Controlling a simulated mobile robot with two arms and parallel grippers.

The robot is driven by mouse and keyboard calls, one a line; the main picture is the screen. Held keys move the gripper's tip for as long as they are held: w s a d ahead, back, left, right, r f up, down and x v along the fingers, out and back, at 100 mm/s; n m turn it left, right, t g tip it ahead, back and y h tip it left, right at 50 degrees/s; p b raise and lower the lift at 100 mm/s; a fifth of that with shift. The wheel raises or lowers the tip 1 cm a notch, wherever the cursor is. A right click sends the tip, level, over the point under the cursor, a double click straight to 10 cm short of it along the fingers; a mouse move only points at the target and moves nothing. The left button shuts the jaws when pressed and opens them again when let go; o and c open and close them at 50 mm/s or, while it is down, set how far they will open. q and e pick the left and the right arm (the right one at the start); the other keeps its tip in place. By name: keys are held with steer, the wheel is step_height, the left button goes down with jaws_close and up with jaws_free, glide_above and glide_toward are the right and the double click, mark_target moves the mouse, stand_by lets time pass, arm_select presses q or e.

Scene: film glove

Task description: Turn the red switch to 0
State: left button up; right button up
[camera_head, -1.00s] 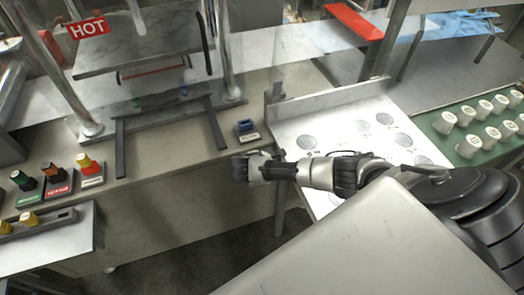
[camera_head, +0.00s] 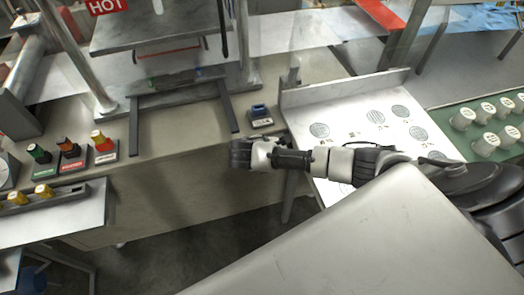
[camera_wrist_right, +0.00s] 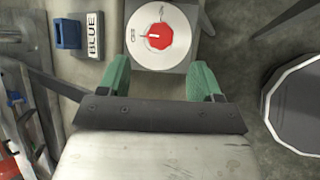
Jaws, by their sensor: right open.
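The red switch (camera_wrist_right: 158,36) is an octagonal red knob on a round white dial with small marks, ahead of my right gripper in the right wrist view. A short pale pointer mark on the knob points left; the dial's lettering is too small to read. My right gripper (camera_wrist_right: 159,65) is open and empty, its green fingertips just short of the dial on either side. In the head view my right gripper (camera_head: 240,153) is at the table's front edge, and the red switch cannot be made out there. My left gripper is not in view.
A blue switch (camera_wrist_right: 67,33) labelled BLUE stands left of the dial; it shows in the head view too (camera_head: 259,111). Green (camera_head: 39,153), red-labelled (camera_head: 70,150) and yellow (camera_head: 101,141) switches sit farther left. A press with a HOT sign (camera_head: 106,6) stands behind.

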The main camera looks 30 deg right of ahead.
steer(key=shift+v, duration=1.6)
